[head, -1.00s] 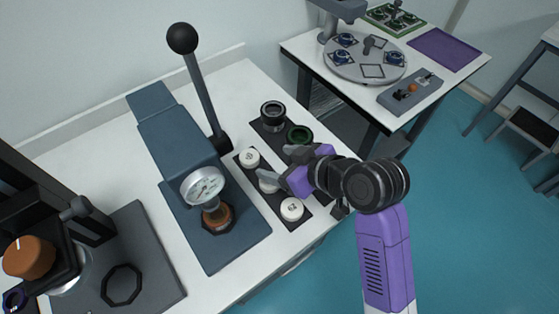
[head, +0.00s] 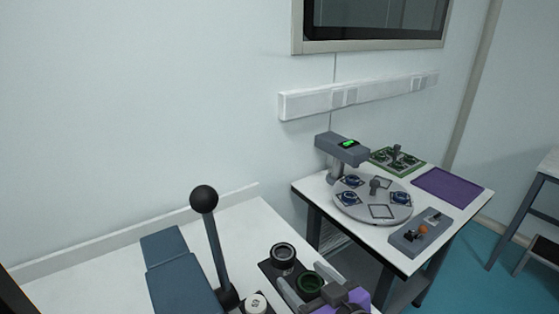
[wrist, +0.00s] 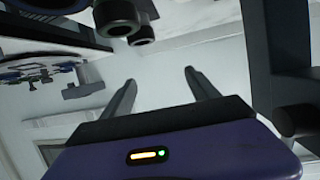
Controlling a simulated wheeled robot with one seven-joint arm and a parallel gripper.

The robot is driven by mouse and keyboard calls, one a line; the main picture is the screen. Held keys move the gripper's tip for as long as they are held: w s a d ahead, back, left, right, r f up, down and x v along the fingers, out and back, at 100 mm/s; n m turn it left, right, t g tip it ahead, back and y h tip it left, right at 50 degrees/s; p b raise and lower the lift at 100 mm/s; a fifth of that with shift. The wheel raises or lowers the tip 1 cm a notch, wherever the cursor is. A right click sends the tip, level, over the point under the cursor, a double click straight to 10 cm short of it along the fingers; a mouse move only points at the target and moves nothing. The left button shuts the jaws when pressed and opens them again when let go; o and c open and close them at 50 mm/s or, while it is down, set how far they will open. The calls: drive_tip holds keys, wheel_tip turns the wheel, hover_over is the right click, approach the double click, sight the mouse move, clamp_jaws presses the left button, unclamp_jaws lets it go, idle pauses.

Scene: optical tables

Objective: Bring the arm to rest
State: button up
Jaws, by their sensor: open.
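My gripper (head: 305,280) shows at the bottom edge of the head view, with two grey fingers spread apart and purple parts behind them. Nothing is between the fingers. The rest of my arm is cut off below the head view.
The near bench (head: 110,262) holds a blue lever press (head: 180,270) with a black ball-topped lever (head: 204,200), a black ring (head: 283,256) and a white cap (head: 256,303). The far table holds a grey turntable (head: 350,206), a purple mat (head: 449,187) and a control box (head: 421,232).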

drive_tip(key=s+d+f+m+t+h, duration=0.1)
drive_tip(key=s+d+m+t+h, duration=0.15)
drive_tip(key=s+d, duration=0.45)
drive_tip(key=s+d+m+t+h, duration=0.2)
drive_tip(key=s+d+m+t, duration=0.15)
drive_tip(key=s, duration=0.55)
drive_tip(key=s+d+f+g+h, duration=0.1)
drive_tip(key=s+d+g, duration=0.1)
drive_tip(key=s, duration=0.8)
drive_tip(key=s+d+f+g+h, duration=0.1)
drive_tip(key=s+d, duration=0.1)
drive_tip(key=s, duration=0.9)
drive_tip(key=shift+s+d+f+n+g, duration=0.2)
drive_tip(key=shift+f+n+g, duration=0.1)
drive_tip(key=shift+f+g, duration=0.1)
